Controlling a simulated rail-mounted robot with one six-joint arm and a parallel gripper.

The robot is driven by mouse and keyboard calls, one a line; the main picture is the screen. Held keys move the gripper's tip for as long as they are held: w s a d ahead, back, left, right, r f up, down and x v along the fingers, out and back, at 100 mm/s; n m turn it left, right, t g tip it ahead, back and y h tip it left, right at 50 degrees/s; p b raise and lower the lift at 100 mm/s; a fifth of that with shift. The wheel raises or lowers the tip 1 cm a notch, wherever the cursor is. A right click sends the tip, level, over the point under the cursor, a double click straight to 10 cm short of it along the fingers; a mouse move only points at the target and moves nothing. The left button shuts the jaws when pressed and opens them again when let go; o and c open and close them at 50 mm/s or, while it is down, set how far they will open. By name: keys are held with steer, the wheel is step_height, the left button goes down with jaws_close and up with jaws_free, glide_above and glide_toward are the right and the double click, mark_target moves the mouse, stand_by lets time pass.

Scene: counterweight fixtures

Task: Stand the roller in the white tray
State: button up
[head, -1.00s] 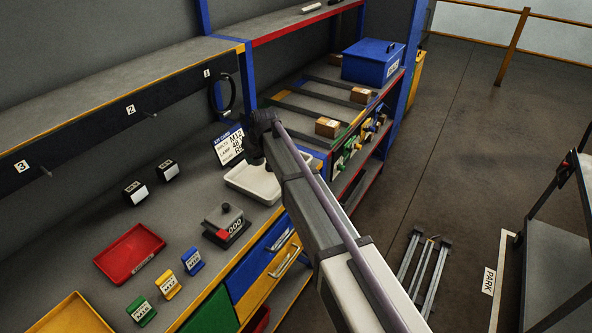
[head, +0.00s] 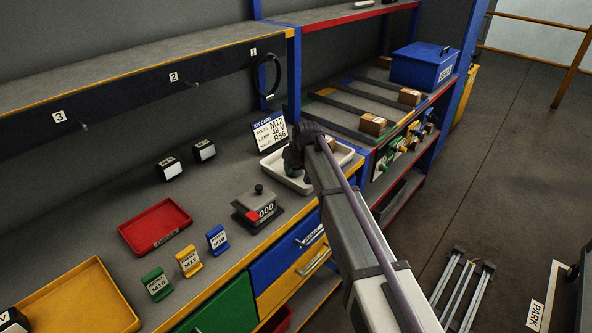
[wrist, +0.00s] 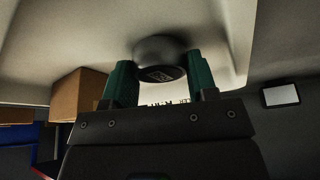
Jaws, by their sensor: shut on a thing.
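The white tray (head: 274,168) sits on the bench at its far right end, partly hidden behind my arm; its pale surface (wrist: 225,35) fills the top of the wrist view. My gripper (head: 293,170) is over the tray in the head view. In the wrist view my gripper (wrist: 160,82) is shut, its green fingers on both sides of the roller (wrist: 160,50). The roller shows as a dark round body with a small label on its end. It is mostly hidden in the head view. I cannot tell whether it touches the tray.
The kit card (head: 269,134) stands behind the tray. A grey block with a knob (head: 258,207) is left of it. A cardboard box (head: 372,124) lies on the shelf to the right, and a box (wrist: 78,93) shows in the wrist view. A red tray (head: 155,227) is further left.

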steer(key=shift+f, duration=0.15)
steer(key=o, duration=1.1)
steer(key=p+v, duration=1.1)
steer(key=v, duration=0.1)
steer(key=shift+r, duration=0.25)
steer(key=shift+f, duration=0.1)
steer(key=s+d+m+g+h, duration=0.1)
steer(key=s+d+m, duration=0.1)
steer(key=s+d, duration=0.65)
steer(key=s+d+f+m+g, duration=0.15)
steer(key=s+d, duration=0.45)
steer(key=s, duration=0.6)
steer(key=s+d+m+g+h, duration=0.1)
steer(key=s+d+m, duration=0.2)
steer(key=s+d, duration=0.6)
steer(key=shift+s+a+f+b, duration=0.2)
steer(key=shift+a+f+b, duration=0.15)
steer(key=shift+f+b, duration=0.3)
steer(key=shift+s+a+f+b, duration=0.25)
steer(key=shift+a+f+b, duration=0.1)
steer(key=shift+f+b, duration=0.3)
steer(key=shift+s+a+f+b, duration=0.2)
steer(key=shift+a+f+b, duration=0.15)
steer(key=shift+f+b, duration=0.3)
